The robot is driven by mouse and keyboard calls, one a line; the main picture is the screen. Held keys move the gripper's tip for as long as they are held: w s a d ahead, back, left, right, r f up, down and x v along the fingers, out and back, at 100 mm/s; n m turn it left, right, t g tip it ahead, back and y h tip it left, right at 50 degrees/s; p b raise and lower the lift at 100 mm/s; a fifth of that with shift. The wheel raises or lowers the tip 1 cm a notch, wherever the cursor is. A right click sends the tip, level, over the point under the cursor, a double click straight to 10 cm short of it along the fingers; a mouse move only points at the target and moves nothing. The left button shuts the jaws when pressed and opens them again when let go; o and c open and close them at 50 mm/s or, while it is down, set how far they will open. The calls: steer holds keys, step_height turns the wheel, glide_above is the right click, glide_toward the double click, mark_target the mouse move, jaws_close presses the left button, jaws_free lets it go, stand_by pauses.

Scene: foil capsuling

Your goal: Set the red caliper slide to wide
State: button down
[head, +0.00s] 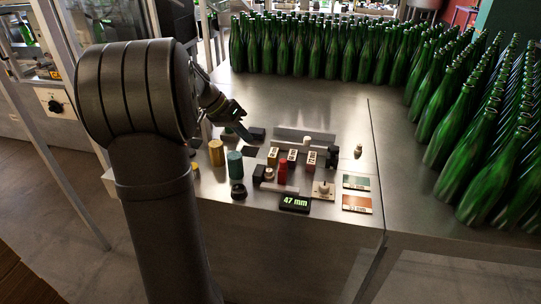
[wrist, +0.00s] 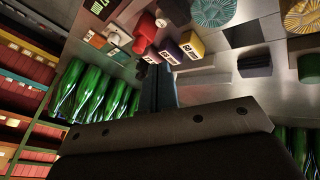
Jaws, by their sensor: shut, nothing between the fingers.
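The red caliper slide (head: 282,171) stands upright on the steel bench, among small blocks and behind the black display (head: 295,202), which reads "47 mm". The slide also shows near the top of the wrist view (wrist: 147,28), with part of the display (wrist: 97,12) at the upper left. My gripper (head: 246,139) is shut and empty, to the left of and behind the red slide and apart from it. In the wrist view its dark fingers (wrist: 157,80) point up the picture, below the labelled blocks. How the slide joins its rail is too small to tell.
Labelled blocks (head: 292,157) stand just behind the slide. A gold cylinder (head: 216,152), a teal cylinder (head: 235,164) and a black ring (head: 238,191) are to its left. A knob plate (head: 323,189) and two cards (head: 356,182) are to its right. Green bottles (head: 330,50) crowd the back and right.

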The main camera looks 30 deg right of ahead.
mark_target(284, 160)
steer(key=shift+w+a+r+n+h, duration=0.3)
steer(key=shift+w+a+n+h, duration=0.1)
steer(key=shift+w+a, duration=0.25)
steer(key=x, duration=1)
steer(key=shift+f, duration=0.2)
steer(key=shift+s+d+r, duration=0.15)
steer(key=shift+s+d, duration=0.15)
steer(key=shift+s, duration=0.25)
steer(key=shift+s+d+r, duration=0.1)
steer(key=shift+s+d, duration=0.2)
steer(key=shift+s, duration=0.25)
steer(key=shift+s+d, duration=0.35)
steer(key=shift+s, duration=0.2)
steer(key=shift+s+d, duration=1.15)
steer(key=shift+s, duration=0.05)
